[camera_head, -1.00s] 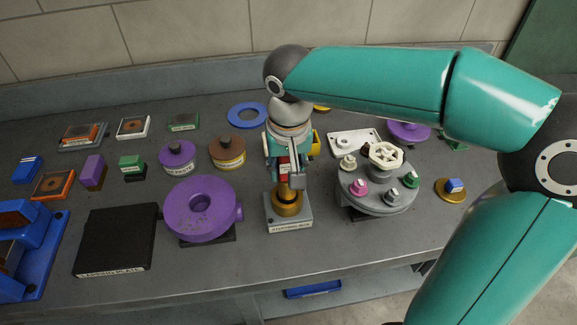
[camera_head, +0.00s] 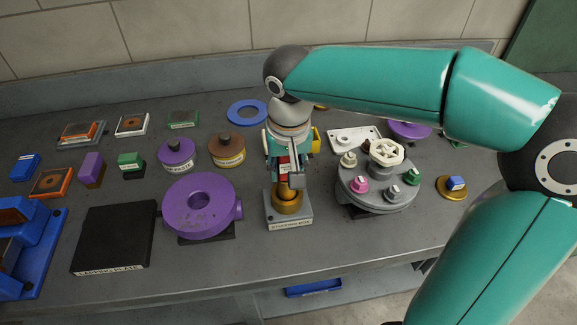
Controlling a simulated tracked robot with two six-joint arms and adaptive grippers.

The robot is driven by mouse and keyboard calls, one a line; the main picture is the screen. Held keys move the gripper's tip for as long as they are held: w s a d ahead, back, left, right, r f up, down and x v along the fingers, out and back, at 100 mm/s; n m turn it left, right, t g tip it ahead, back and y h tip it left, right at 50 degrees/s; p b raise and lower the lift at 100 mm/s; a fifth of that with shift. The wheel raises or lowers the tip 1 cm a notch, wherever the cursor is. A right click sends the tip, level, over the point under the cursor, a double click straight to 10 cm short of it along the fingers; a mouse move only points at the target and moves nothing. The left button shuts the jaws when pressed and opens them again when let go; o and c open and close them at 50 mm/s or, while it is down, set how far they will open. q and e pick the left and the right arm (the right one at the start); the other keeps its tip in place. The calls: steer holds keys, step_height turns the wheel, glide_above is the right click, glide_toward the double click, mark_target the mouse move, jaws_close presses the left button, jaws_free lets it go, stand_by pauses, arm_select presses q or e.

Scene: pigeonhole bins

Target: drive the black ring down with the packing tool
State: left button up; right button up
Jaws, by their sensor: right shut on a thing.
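My right gripper (camera_head: 290,178) points down over the stuffing box and is shut on the packing tool (camera_head: 284,164), whose red, labelled part shows between the fingers. The stuffing box is a brass-coloured cylinder (camera_head: 286,205) on a grey labelled base (camera_head: 289,222), standing upright at the middle of the bench. The tool's lower end is at or just above the cylinder's mouth; fingers partly cover it, so I cannot tell how deep it is. I cannot make out the black ring. My left gripper is not in view.
A purple flanged wheel (camera_head: 198,206) stands close on the left, and a grey round plate with several coloured knobs (camera_head: 376,190) close on the right. A black lapping plate (camera_head: 113,240) lies farther left. The bench front before the stuffing box is clear.

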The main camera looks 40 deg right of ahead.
steer(key=shift+s+f, duration=0.1)
steer(key=shift+f, duration=0.05)
steer(key=shift+r+p, duration=3)
steer(key=shift+r, duration=0.6)
